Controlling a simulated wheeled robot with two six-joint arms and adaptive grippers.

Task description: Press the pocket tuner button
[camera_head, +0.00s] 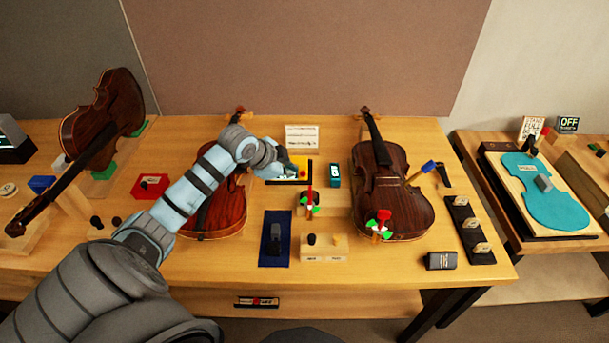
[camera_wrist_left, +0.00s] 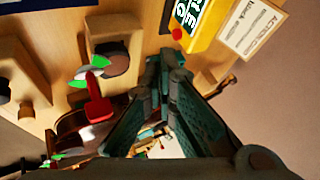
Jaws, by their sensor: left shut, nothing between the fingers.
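The pocket tuner is a yellow block with a green-lettered dark screen. In the head view the tuner (camera_head: 299,161) stands at the back middle of the bench, partly hidden by my left gripper (camera_head: 284,173). In the left wrist view the tuner (camera_wrist_left: 205,22) is at the top, with a small round red button (camera_wrist_left: 177,33) at its near corner. My left gripper (camera_wrist_left: 167,55) is shut and empty, its tips pointing toward the button and appearing just short of it. I cannot tell whether they touch. My right gripper is not in view.
A printed card (camera_head: 302,138) stands behind the tuner. A small dark teal device (camera_head: 334,175) and a holder with a red upright piece (camera_head: 309,200) are close by on the right and in front. Violins lie on both sides, one at the right (camera_head: 390,205).

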